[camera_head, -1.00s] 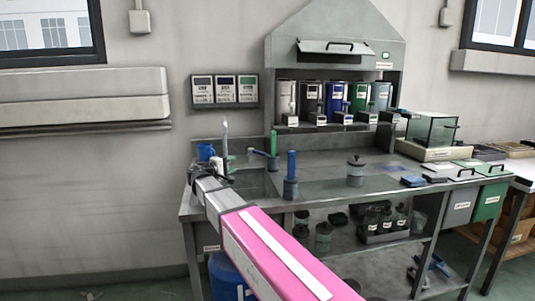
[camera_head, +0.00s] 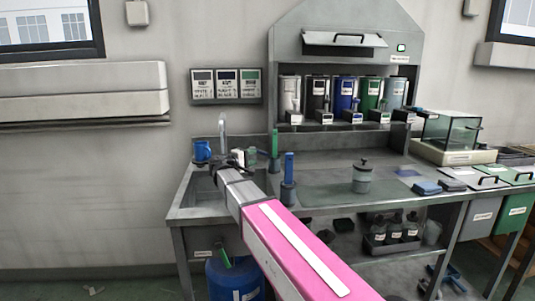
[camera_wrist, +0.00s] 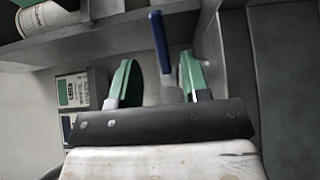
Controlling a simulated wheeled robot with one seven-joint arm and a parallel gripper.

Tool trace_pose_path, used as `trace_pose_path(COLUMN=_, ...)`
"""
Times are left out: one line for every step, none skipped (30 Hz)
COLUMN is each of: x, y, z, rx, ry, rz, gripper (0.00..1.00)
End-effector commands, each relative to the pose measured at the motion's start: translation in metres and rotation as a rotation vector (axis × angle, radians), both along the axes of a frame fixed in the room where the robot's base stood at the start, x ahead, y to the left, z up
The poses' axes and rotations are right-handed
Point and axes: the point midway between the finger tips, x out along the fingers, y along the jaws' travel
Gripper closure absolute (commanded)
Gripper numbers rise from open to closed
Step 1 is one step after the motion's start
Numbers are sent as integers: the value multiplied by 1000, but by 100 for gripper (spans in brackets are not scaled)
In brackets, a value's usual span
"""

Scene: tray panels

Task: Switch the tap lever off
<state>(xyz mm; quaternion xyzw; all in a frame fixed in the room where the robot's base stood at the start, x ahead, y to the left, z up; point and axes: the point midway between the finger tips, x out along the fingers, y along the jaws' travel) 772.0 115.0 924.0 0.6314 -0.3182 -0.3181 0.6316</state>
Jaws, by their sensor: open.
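The tap (camera_head: 223,128) is a grey upright spout behind the sink at the bench's left end. In the wrist view a lever-like part with a blue grip (camera_wrist: 157,32) and a grey stem shows between my two green-padded fingers; I take it for the tap lever, though its base is hidden. My gripper (camera_wrist: 158,68) is open, with a gap on each side of the stem; whether it touches is unclear. In the head view my gripper (camera_head: 250,157) is over the sink area, right of the spout, and mostly hidden by my arm.
A blue mug (camera_head: 202,151) stands left of the tap. A green upright cylinder (camera_head: 275,143) and a blue one (camera_head: 289,168) stand to the right. Three wall cards (camera_head: 226,85) hang above the sink.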

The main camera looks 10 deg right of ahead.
Motion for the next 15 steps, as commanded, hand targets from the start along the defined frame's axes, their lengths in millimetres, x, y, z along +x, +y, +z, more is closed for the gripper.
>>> trace_pose_path(x=6, y=-7, z=0, rx=0, ry=0, rz=-2, gripper=57)
trace_pose_path(x=9, y=-11, z=0, rx=0, ry=0, rz=-2, gripper=57)
trace_pose_path(x=14, y=-17, z=0, rx=0, ry=0, rz=-2, gripper=57)
trace_pose_path(x=17, y=-22, z=0, rx=0, ry=0, rz=-2, gripper=57)
trace_pose_path(x=21, y=-26, z=0, rx=0, ry=0, rz=-2, gripper=57)
trace_pose_path(x=25, y=-32, z=0, rx=0, ry=0, rz=-2, gripper=57)
trace_pose_path(x=28, y=-36, z=0, rx=0, ry=0, rz=-2, gripper=57)
trace_pose_path(x=31, y=-40, z=0, rx=0, ry=0, rz=-2, gripper=57)
trace_pose_path(x=35, y=-45, z=0, rx=0, ry=0, rz=-2, gripper=57)
trace_pose_path(x=38, y=-49, z=0, rx=0, ry=0, rz=-2, gripper=57)
trace_pose_path(x=40, y=-52, z=0, rx=0, ry=0, rz=-1, gripper=57)
trace_pose_path(x=43, y=-57, z=0, rx=0, ry=0, rz=-1, gripper=57)
trace_pose_path(x=45, y=-60, z=0, rx=0, ry=0, rz=-1, gripper=57)
trace_pose_path(x=47, y=-62, z=0, rx=0, ry=0, rz=-1, gripper=57)
trace_pose_path(x=49, y=-65, z=0, rx=0, ry=0, rz=-1, gripper=57)
